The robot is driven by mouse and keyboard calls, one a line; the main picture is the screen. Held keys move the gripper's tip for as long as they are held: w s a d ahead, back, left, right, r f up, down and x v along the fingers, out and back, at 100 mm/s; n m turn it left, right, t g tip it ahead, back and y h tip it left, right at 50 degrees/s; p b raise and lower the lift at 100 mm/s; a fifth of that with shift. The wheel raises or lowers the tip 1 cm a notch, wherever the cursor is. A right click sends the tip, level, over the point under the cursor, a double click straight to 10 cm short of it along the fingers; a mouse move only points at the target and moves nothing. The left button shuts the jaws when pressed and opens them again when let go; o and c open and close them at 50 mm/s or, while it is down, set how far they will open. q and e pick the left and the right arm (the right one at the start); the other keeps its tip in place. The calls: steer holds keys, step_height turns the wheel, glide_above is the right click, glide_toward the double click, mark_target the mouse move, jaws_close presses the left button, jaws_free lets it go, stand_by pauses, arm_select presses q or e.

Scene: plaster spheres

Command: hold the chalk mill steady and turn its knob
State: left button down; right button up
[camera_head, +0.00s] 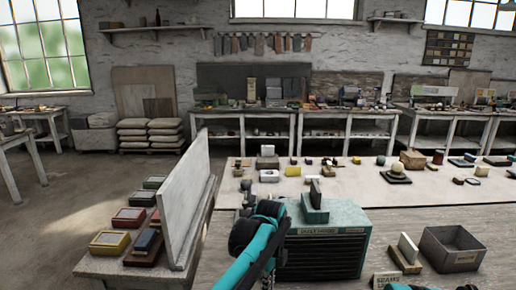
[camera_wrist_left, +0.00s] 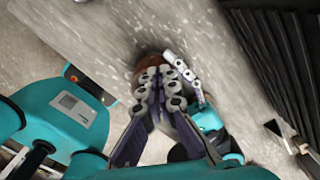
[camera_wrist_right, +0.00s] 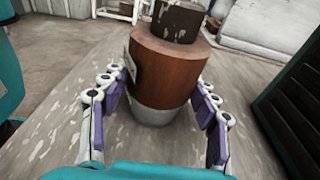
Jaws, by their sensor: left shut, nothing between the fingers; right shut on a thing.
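The chalk mill (camera_wrist_right: 165,72) stands upright on the bench in the right wrist view. It has a brown wooden body with a pale label, a light grey base and a dark knob (camera_wrist_right: 180,22) on top, cut by the frame edge. My right gripper (camera_wrist_right: 158,86) has its fingers on either side of the body and is shut on it. In the left wrist view my left gripper (camera_wrist_left: 158,78) is shut and empty, its fingers together in front of the brown mill (camera_wrist_left: 152,62), which they mostly hide. Whether they touch the knob I cannot tell. In the head view I cannot make out the mill.
A teal cabinet with a dark ribbed front (camera_head: 325,250) stands close to the right of my arm. A pale upright board (camera_head: 188,200) is at the left. A grey open bin (camera_head: 450,248) and a small block on a wooden stand (camera_head: 405,255) are at the right.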

arm_select(q)
step_height(320, 180, up, 6)
stand_by(0.5)
steer(key=shift+w+a, duration=0.1)
steer(key=shift+a, duration=0.05)
steer(key=shift+s+a+f, duration=0.15)
steer(key=shift+s+f, duration=0.35)
steer(key=shift+f, duration=0.5)
steer(key=shift+s+a+f, duration=0.2)
steer(key=shift+s+f, duration=0.3)
steer(key=shift+f, duration=0.55)
steer(key=shift+s+a+f, duration=0.15)
steer(key=shift+s+f, duration=0.35)
steer(key=shift+f, duration=0.5)
steer(key=shift+d, duration=0.1)
steer(key=shift+w+d, duration=0.1)
steer(key=shift+w, duration=0.25)
steer(key=shift+w+d, duration=0.25)
steer(key=shift+w, duration=0.2)
steer(key=shift+w+d, duration=0.1)
steer(key=shift+w, duration=0.1)
